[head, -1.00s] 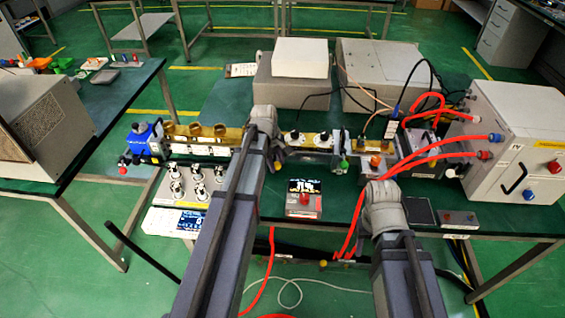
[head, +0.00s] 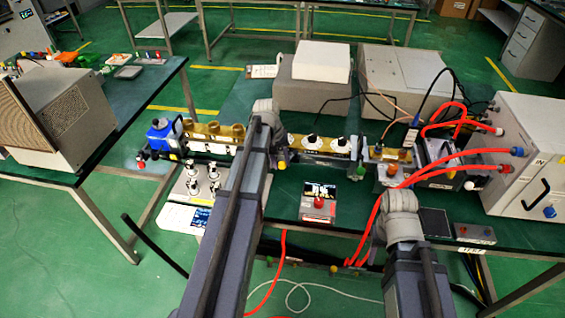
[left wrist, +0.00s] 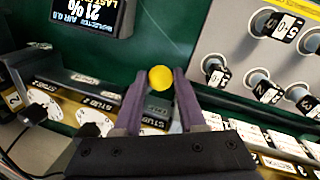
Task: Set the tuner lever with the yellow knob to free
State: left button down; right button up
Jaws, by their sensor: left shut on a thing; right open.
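The yellow knob (left wrist: 160,78) sits between the tips of my left gripper (left wrist: 157,92) in the left wrist view, with the jaws closed around it. In the head view the yellow knob (head: 282,165) shows just right of my left gripper (head: 276,150), at the front edge of the brass waveguide tuner (head: 325,143). The lever's stem is mostly hidden by the fingers, and I cannot read its position marks. My right gripper (head: 397,196) is open and low in front of the bench; its fingertips are hard to make out.
A green knob (head: 361,170) stands farther right along the waveguide. A small display box with a red button (head: 318,203) lies in front. Red hoses (head: 430,172) cross near my right arm. A grey panel of black-and-white knobs (head: 201,182) stands left of my left arm.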

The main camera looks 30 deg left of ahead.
pick_arm(q)
jog(key=shift+w+a, duration=0.25)
jog(key=shift+a, duration=0.05)
jog(key=c, duration=0.7)
grip_release()
jog(key=shift+o, duration=0.9)
jog(key=shift+s+d+r, duration=0.1)
jog(key=shift+r, duration=0.05)
jog(key=shift+r+p, duration=0.55)
jog(key=shift+p, duration=0.15)
notch_tip(320, 180, up, 6)
jog(key=a+p, duration=0.1)
jog(key=p, duration=0.5)
jog(key=shift+s+a, duration=0.15)
jog(key=shift+s, duration=0.25)
jog(key=shift+r, duration=0.1)
